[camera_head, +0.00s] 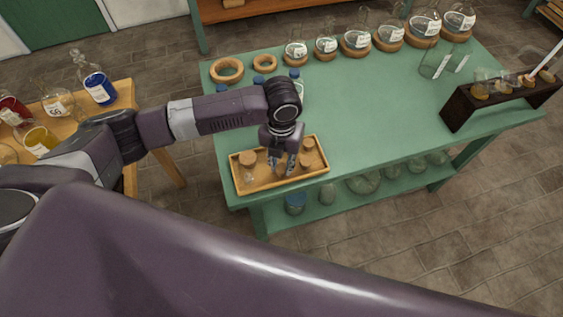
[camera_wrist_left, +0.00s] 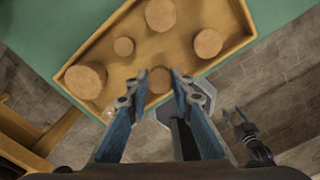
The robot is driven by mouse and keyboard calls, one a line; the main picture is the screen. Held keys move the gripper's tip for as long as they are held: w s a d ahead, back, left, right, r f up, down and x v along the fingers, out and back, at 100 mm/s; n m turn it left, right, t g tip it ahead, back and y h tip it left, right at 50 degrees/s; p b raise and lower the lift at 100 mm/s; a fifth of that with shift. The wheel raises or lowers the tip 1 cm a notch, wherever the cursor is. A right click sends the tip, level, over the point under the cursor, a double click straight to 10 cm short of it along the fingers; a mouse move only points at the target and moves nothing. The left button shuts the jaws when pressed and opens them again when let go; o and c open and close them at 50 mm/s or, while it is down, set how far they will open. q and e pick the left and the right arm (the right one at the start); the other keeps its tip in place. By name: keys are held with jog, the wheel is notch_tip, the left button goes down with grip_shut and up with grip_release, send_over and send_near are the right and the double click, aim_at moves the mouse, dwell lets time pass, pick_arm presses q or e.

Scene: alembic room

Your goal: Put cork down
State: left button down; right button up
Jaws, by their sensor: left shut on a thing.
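The wooden tray (camera_head: 290,181) lies at the front left of the green table, and its rim also shows in the left wrist view (camera_wrist_left: 245,38). My left gripper (camera_head: 283,168) reaches down over the tray. In the left wrist view my left gripper (camera_wrist_left: 159,76) is shut on a small round cork (camera_wrist_left: 159,83) between its fingertips. Whether this cork touches the tray floor I cannot tell. Several other corks, such as a large cork (camera_wrist_left: 85,80) and a small cork (camera_wrist_left: 123,46), stand around it in the tray. My right gripper (camera_wrist_left: 234,114) shows beyond the tray, fingers apart.
Cork rings (camera_head: 227,70) and blue-capped bottles (camera_head: 294,75) stand behind the tray. Round flasks (camera_head: 357,40) line the table's back edge. A dark rack (camera_head: 460,105) stands at the right. The middle of the green table (camera_head: 370,110) is clear.

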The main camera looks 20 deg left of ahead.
aim_at(282, 167)
pick_arm(q)
jog(key=shift+f, duration=0.2)
jog(key=c, duration=1.7)
grip_release()
jog(key=shift+r+b, duration=1)
jog(key=shift+r, duration=5.2)
